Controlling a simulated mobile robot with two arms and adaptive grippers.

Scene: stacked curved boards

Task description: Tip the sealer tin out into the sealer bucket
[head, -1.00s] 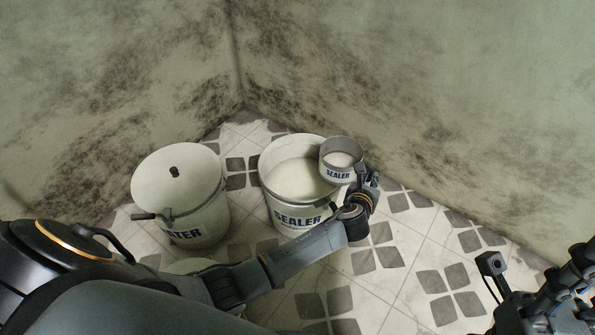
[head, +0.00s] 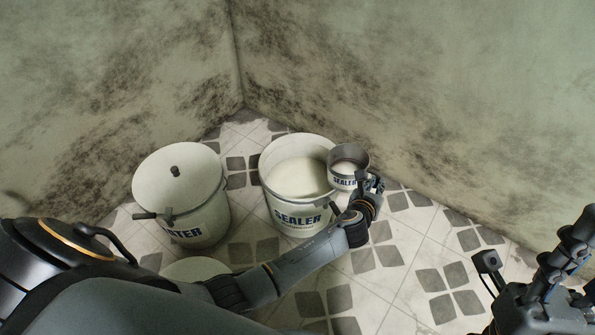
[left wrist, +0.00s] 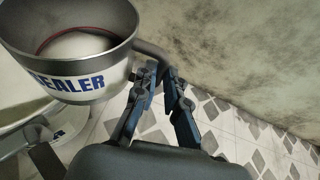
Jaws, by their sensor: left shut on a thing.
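The sealer tin (head: 345,182) is a small grey metal tin with a SEALER label. It is close to upright at the right rim of the sealer bucket (head: 297,219), and white sealer shows inside it. The bucket is white, open and holds white sealer. My left gripper (head: 371,184) is shut on the tin's handle, at the tin's right side. In the left wrist view the tin (left wrist: 75,88) fills the upper left, with the gripper fingers (left wrist: 165,88) at its handle. My right gripper (head: 570,255) is at the lower right, its fingers unclear.
A lidded white bucket (head: 200,222) stands left of the sealer bucket; its label is partly hidden. A round pale lid-like thing (head: 195,268) lies partly under my left arm. Stained walls (head: 420,110) meet in a corner behind. The tiled floor (head: 395,285) at right is clear.

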